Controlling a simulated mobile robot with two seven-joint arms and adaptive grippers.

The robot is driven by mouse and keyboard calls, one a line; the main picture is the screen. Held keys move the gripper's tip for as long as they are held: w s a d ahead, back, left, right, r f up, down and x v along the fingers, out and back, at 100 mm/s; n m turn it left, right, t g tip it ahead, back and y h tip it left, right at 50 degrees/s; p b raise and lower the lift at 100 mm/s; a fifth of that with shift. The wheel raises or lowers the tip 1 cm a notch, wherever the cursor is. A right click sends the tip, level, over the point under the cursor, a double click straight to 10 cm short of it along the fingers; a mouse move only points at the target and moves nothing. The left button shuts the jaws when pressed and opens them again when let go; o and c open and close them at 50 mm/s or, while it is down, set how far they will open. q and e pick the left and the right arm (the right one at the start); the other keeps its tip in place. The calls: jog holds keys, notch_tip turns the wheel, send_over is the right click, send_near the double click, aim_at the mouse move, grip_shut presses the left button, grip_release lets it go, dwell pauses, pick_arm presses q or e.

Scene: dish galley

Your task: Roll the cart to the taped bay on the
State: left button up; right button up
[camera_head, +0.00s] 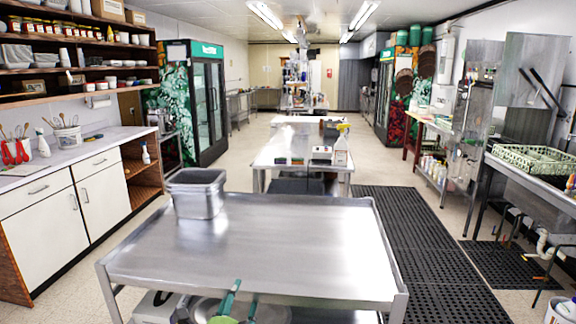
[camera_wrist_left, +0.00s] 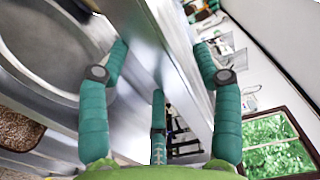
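The cart (camera_head: 270,255) is a stainless steel one with a raised rim and legs, right in front of me. A grey rectangular tub (camera_head: 197,195) stands on its top at the far left corner. My left gripper (camera_head: 246,290), with green fingers, is at the cart's near edge, low in the head view. In the left wrist view its fingers (camera_wrist_left: 163,48) are spread on both sides of a metal edge. They look open; whether they touch the metal I cannot tell. My right gripper is not in view. I see no taped bay on the visible floor.
A steel table (camera_head: 285,150) with a spray bottle stands just beyond the cart. White cabinets (camera_head: 60,225) line the left. Black rubber mats (camera_head: 420,240) cover the floor on the right, beside a sink counter with a green dish rack (camera_head: 535,158). Bare floor lies left of the cart.

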pick_arm(q)
jog(key=shift+d+r, duration=0.1)
jog(key=shift+r, duration=0.3)
jog(key=shift+s+f, duration=0.1)
jog(key=shift+s, duration=0.4)
jog(key=s+p, duration=0.1)
jog(key=s, duration=1)
jog(key=shift+s+a+f, duration=0.15)
jog(key=shift+s+a, duration=0.05)
